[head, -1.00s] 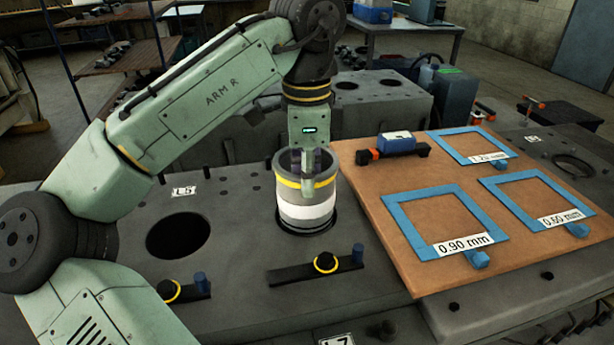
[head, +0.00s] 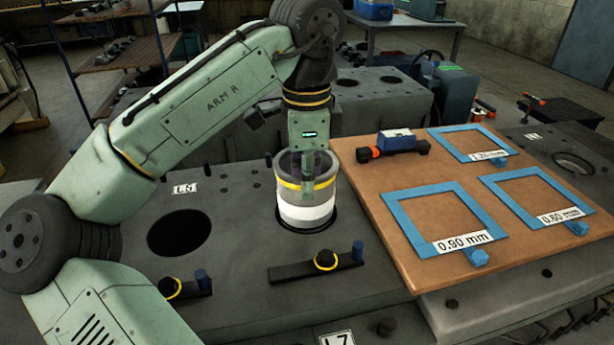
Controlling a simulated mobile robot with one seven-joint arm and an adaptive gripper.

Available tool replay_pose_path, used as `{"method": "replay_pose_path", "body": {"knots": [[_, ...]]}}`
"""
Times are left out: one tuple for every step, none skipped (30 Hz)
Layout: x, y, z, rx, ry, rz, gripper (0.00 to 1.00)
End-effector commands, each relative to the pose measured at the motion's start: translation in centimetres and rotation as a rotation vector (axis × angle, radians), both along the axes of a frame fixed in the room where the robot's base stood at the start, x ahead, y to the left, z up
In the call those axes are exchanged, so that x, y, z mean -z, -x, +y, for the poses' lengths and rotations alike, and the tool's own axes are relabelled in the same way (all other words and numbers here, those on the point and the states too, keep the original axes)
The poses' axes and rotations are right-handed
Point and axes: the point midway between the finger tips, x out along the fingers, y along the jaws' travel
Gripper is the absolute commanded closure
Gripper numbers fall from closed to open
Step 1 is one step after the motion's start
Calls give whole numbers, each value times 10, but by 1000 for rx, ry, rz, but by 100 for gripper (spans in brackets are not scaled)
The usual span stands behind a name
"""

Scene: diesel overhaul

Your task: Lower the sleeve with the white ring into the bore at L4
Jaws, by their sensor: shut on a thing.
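The sleeve (head: 307,211) is a grey open cylinder with a yellow band near its top and a white ring lower down. It stands upright in the middle of the head view, with its lower end at a dark bore (head: 334,221) in the grey block. Only the bore's rim shows around it, so how deep the sleeve sits is hard to tell. My gripper (head: 308,172) points down at the sleeve's mouth and is shut on its wall. The fingertips are partly hidden. No L4 label is readable at this bore.
An empty bore (head: 179,233) beside the L5 label (head: 185,188) is to the left. A black clamp bar (head: 300,269) lies in front of the sleeve. A brown board (head: 400,262) with blue frames (head: 403,230) and a blue-and-black tool (head: 393,143) is close on the right.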

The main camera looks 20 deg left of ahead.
Motion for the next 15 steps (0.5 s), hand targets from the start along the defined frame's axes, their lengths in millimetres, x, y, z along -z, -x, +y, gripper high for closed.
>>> {"method": "replay_pose_path", "body": {"knots": [[1,0,0,0,0,-3,100],[1,0,0,0,0,-3,100],[3,0,0,0,0,-3,100],[3,0,0,0,0,-3,100],[4,0,0,0,0,-3,100],[5,0,0,0,0,-3,100],[6,0,0,0,0,-3,100],[7,0,0,1,0,-3,100],[8,0,0,1,0,-3,100],[9,0,0,1,1,-4,100],[10,0,0,0,1,-4,100],[11,0,0,1,1,-4,100],[12,0,0,0,1,-4,100],[13,0,0,1,1,-3,100],[14,0,0,1,1,-3,100]]}}
